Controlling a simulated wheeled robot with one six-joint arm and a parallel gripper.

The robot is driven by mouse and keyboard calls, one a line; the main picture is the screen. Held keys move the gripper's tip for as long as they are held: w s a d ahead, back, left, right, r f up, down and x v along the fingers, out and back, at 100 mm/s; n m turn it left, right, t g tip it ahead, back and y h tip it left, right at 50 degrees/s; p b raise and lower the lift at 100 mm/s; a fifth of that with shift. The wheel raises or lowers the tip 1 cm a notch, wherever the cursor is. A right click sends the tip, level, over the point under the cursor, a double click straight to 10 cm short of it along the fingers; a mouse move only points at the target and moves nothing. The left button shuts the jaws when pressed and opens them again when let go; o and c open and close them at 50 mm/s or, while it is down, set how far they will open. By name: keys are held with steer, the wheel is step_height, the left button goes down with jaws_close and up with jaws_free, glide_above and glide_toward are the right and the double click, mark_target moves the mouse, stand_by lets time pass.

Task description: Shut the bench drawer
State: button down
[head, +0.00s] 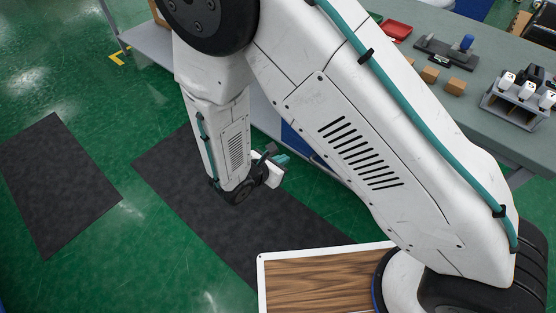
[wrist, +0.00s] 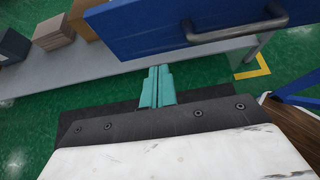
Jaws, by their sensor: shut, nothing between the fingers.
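The bench drawer has a blue front (wrist: 150,32) with a grey bar handle (wrist: 240,25), at the top of the wrist view. In the head view, a small part of the blue drawer (head: 300,145) shows below the bench edge, mostly hidden behind my arm. My gripper (wrist: 160,72) has its teal fingers together and empty, below the drawer front in the wrist picture and apart from the handle. It also shows in the head view (head: 283,159), beside the visible blue part. How far the drawer stands out is hard to tell.
The bench top (head: 475,125) holds a red tray (head: 396,30), small cartons (head: 455,86) and a rack of white-topped items (head: 518,98). A grey lower shelf (wrist: 80,72) carries boxes (wrist: 53,32). Dark mats (head: 58,180) lie on the green floor, which is open at left.

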mark_target(304, 145)
steer(key=x, duration=0.2)
steer(key=r+x, duration=0.1)
steer(key=x, duration=0.4)
steer(key=shift+w+d, duration=0.85)
steer(key=shift+w+d, duration=0.1)
steer(key=shift+w, duration=0.05)
